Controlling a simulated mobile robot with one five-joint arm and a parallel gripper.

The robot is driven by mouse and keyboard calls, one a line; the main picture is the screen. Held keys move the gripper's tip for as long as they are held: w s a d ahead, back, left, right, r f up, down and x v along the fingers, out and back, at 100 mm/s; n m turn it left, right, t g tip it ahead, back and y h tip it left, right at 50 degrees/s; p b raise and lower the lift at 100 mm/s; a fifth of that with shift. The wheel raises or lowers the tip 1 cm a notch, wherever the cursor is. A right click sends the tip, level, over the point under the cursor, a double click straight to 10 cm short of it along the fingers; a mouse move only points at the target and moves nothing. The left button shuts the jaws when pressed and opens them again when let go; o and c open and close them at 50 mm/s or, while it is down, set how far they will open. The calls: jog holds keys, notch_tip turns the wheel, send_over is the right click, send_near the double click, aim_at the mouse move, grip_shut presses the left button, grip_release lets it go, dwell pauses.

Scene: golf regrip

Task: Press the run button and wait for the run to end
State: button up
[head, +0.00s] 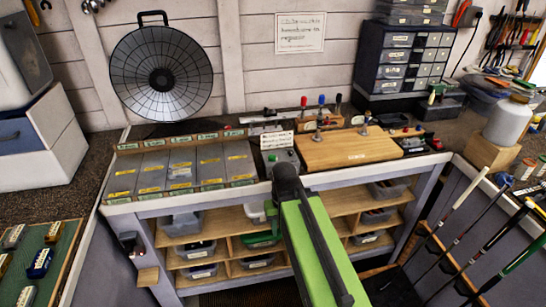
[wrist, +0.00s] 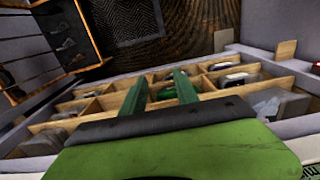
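A small grey box with a green button (head: 272,158) stands on the bench below a printed card (head: 277,141). It sits between the tray of grey panels and the wooden board. I cannot read whether this is the run button. A dark unit (head: 413,146) with small coloured parts and a red spot is at the bench's right end. My green arm reaches up to the bench's front edge, its dark end just in front of the green-button box and partly hiding it. In the wrist view my gripper (wrist: 160,77) has two green fingers apart, with nothing between them.
The sectioned tray (head: 178,196) lies left on the bench, a wooden board (head: 345,149) right. Shelves with bins (head: 210,223) are below. Golf clubs (head: 470,225) lean at the right. A white jug (head: 510,122) stands on a wooden block (head: 488,155).

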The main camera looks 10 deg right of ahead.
grip_shut()
dwell(1.8)
